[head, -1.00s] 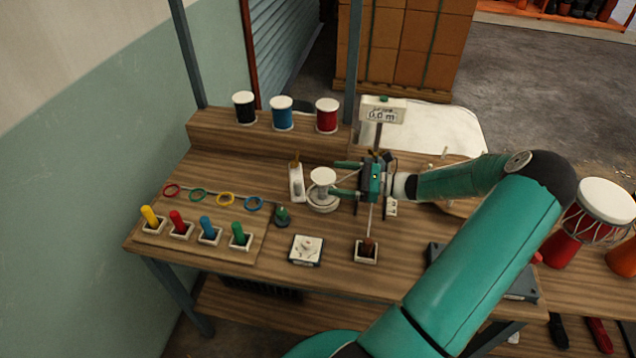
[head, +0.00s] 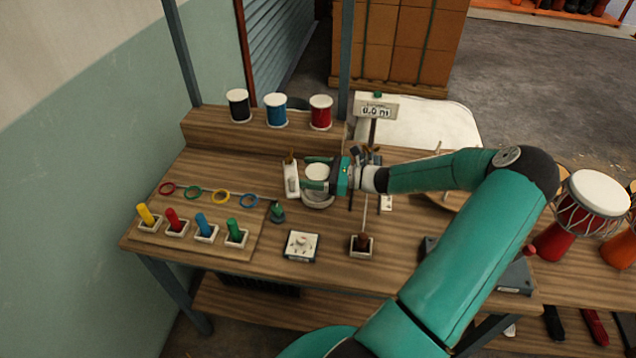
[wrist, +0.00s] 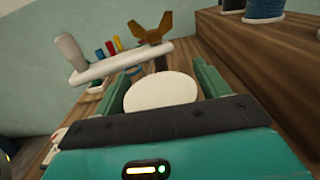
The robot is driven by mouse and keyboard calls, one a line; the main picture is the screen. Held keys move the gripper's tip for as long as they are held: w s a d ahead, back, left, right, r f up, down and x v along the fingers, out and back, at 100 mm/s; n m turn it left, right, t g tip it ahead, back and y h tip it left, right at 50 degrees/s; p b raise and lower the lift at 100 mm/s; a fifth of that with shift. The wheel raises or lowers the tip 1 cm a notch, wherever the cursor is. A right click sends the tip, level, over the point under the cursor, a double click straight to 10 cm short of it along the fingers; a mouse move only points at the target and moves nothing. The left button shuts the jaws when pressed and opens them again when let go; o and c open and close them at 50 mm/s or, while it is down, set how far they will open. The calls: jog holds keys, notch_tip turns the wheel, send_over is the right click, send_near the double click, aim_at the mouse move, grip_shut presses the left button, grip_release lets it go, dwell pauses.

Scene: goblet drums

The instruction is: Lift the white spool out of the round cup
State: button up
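The white spool (head: 316,172) stands upright in the round cup (head: 318,202); its lower part is hidden by the cup and a finger. My gripper (head: 312,173) is at the spool from the right, with one green finger on its far side and one on its near side. The fingers are spread; no clear grip shows. In the wrist view, the spool's round white top (wrist: 162,92) lies between the two fingers, close to both. Whether either finger touches it I cannot tell.
A white stand with a brown wing-shaped top (head: 291,178) is just left of the cup. Black, blue and red spools (head: 320,112) stand on the rear shelf. A sign (head: 376,106) rises behind.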

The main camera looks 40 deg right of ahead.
jog(key=c, duration=0.8)
jog(key=shift+r, duration=0.15)
